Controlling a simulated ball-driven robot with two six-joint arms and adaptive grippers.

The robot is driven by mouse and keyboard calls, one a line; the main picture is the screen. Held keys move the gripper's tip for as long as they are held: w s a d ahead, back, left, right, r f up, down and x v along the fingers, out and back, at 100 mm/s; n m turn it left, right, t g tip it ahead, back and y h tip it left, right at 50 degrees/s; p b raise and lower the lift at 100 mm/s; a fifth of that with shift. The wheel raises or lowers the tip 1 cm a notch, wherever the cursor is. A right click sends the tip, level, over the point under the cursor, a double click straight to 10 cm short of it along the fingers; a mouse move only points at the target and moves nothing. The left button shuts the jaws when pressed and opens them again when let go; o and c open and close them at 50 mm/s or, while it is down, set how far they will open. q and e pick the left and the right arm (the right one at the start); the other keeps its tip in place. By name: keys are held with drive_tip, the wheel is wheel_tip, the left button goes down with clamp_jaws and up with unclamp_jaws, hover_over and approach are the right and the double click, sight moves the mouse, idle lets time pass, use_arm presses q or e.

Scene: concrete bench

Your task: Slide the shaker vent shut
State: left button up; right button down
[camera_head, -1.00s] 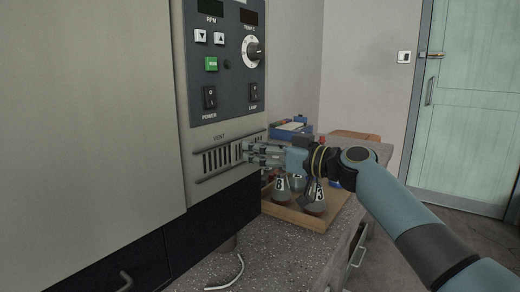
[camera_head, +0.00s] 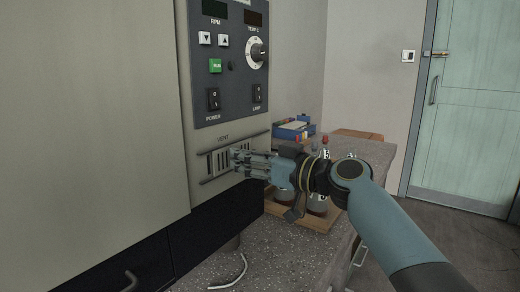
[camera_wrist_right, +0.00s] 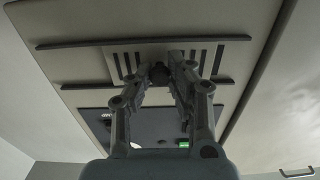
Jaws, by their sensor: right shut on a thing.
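The vent (camera_head: 219,163) is a row of upright dark slots between two horizontal rails on the pale front of the shaker, below its control panel. Several slots show open at its left; my gripper hides part of the right. My right gripper (camera_head: 240,158) reaches in from the right, its fingers at the vent. In the right wrist view the vent (camera_wrist_right: 127,62) shows upside down, with slots on both sides of the fingers. There the right gripper (camera_wrist_right: 160,75) is shut on a small dark knob (camera_wrist_right: 158,70) at the vent. My left gripper is not in view.
The control panel (camera_head: 232,95) with switches and a dial is above the vent. Below my right arm, a wooden tray (camera_head: 310,222) holds numbered flasks on the speckled bench (camera_head: 275,265). A blue box (camera_head: 293,130) stands behind. A door (camera_head: 465,110) is at far right.

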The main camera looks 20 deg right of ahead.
sight(224, 160)
drive_tip(key=shift+s+a+f, duration=0.15)
drive_tip(key=shift+s+a, duration=0.7)
drive_tip(key=shift+a, duration=0.25)
drive_tip(key=c, duration=1.7)
unclamp_jaws()
drive_tip(key=o, duration=0.5)
drive_tip(key=shift+s+a, duration=0.1)
